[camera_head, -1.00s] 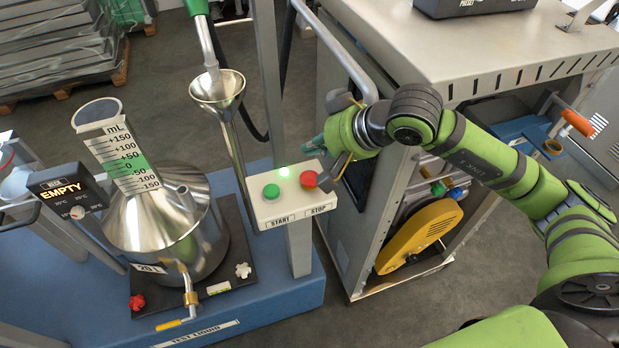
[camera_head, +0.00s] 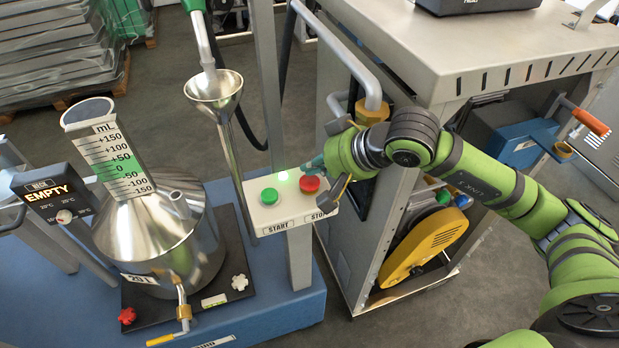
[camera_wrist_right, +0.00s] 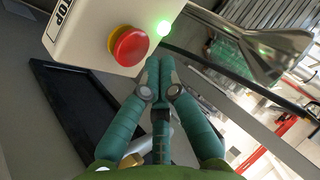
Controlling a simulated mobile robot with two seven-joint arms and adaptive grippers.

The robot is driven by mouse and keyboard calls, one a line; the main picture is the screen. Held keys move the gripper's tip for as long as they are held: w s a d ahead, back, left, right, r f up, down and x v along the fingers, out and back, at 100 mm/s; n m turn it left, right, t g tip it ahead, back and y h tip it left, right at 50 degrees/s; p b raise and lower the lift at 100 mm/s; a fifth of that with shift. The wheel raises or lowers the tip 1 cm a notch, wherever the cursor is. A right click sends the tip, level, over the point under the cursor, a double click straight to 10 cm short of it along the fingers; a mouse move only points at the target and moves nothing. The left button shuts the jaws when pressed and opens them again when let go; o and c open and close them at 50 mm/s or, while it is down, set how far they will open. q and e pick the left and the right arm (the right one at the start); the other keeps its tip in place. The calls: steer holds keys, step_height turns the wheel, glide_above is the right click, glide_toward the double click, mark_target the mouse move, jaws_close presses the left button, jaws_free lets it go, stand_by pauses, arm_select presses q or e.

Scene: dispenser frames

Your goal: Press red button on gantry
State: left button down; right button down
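The red STOP button (camera_head: 310,184) sits on the right end of the light grey button box on the gantry post. It shows large in the right wrist view (camera_wrist_right: 129,46), on its yellow collar. The green START button (camera_head: 270,195) is to its left. My right gripper (camera_head: 314,163) is at the box's right end, its fingertips just behind the red button in the head view. In the right wrist view its two teal fingers (camera_wrist_right: 160,62) meet at the tips, empty, beside the button with a visible gap. My left gripper is not in view.
A green light (camera_head: 283,176) glows on the box. A steel funnel (camera_head: 215,88) and a metal measuring can (camera_head: 160,235) stand left of the box. A grey cabinet (camera_head: 345,265) with a yellow guard (camera_head: 425,243) stands close on the right.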

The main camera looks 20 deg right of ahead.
mark_target(314, 181)
steer(key=shift+f, duration=0.1)
stand_by(0.8)
steer(key=shift+f+b, duration=0.35)
steer(key=shift+b, duration=0.55)
steer(key=shift+f+b, duration=0.45)
steer(key=shift+b, duration=0.25)
stand_by(0.3)
stand_by(0.4)
steer(key=shift+r, duration=0.9)
steer(key=shift+r+p, duration=0.1)
steer(key=shift+p, duration=0.2)
steer(key=shift+r+p, duration=1.15)
steer(key=shift+r, duration=1.3)
